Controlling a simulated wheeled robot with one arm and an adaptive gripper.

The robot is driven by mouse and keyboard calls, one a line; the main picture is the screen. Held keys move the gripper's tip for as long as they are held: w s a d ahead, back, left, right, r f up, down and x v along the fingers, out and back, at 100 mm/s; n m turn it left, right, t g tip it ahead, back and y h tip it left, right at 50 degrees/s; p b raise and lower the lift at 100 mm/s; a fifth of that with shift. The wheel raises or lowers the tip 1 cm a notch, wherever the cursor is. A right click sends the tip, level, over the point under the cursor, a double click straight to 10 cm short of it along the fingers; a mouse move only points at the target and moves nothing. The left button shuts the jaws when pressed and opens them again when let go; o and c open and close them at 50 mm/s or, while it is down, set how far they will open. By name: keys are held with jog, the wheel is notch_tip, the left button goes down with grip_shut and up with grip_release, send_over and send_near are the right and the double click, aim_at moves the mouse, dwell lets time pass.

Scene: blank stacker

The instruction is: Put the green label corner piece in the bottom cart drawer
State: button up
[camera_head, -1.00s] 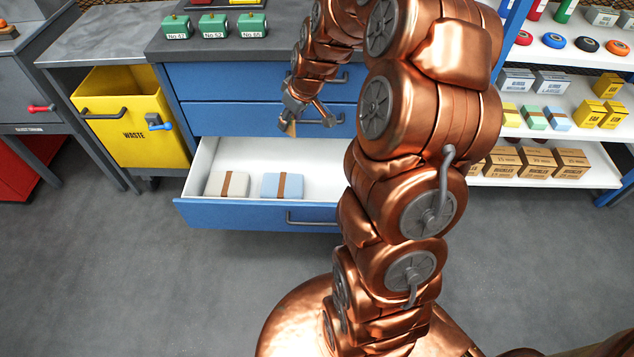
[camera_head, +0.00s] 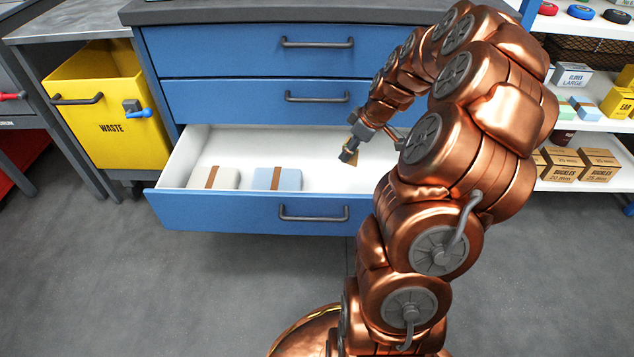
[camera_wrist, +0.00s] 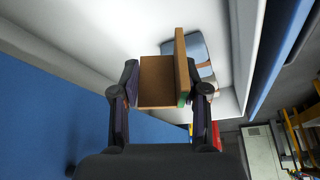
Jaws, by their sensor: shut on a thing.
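My gripper (camera_head: 358,147) is shut on a tan-brown corner piece (camera_head: 350,159), with its tip pointing down over the open bottom drawer (camera_head: 245,213). In the wrist view the corner piece (camera_wrist: 157,80) sits between the two fingers of my gripper (camera_wrist: 160,92). It has a flat face and an upright flange, with a little green at the flange's lower edge. The drawer's white inside (camera_wrist: 110,30) shows around and beyond it. I cannot tell whether the piece touches the drawer floor. The drawer's right end is hidden behind my arm.
A cream bundle (camera_head: 214,178) and a light blue bundle (camera_head: 288,180), each with a brown band, lie in the drawer's left half. The two upper drawers (camera_head: 245,50) are shut above. A yellow waste bin (camera_head: 108,105) stands left; a stocked shelf (camera_head: 575,186) stands right.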

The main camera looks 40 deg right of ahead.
jog(key=shift+n, duration=0.3)
jog(key=shift+s+d+f+b, duration=0.5)
jog(key=shift+f+b, duration=0.8)
jog(key=shift+f, duration=1.25)
jog(key=shift+s+d+f+b, duration=0.5)
jog(key=shift+f+b, duration=0.75)
jog(key=shift+f, duration=1.3)
jog(key=shift+s+d+f+b, duration=0.5)
jog(key=shift+f+b, duration=0.8)
jog(key=shift+f, duration=1.25)
jog(key=shift+w+f, duration=0.1)
jog(key=shift+f, duration=0.05)
jog(key=o, duration=0.8)
jog(key=shift+c, duration=0.2)
jog(key=shift+d+r, duration=0.15)
jog(key=shift+r, duration=0.45)
jog(key=p+v, duration=0.3)
jog(key=v, duration=0.8)
jog(key=shift+p, duration=0.35)
jog(key=shift+d, duration=0.1)
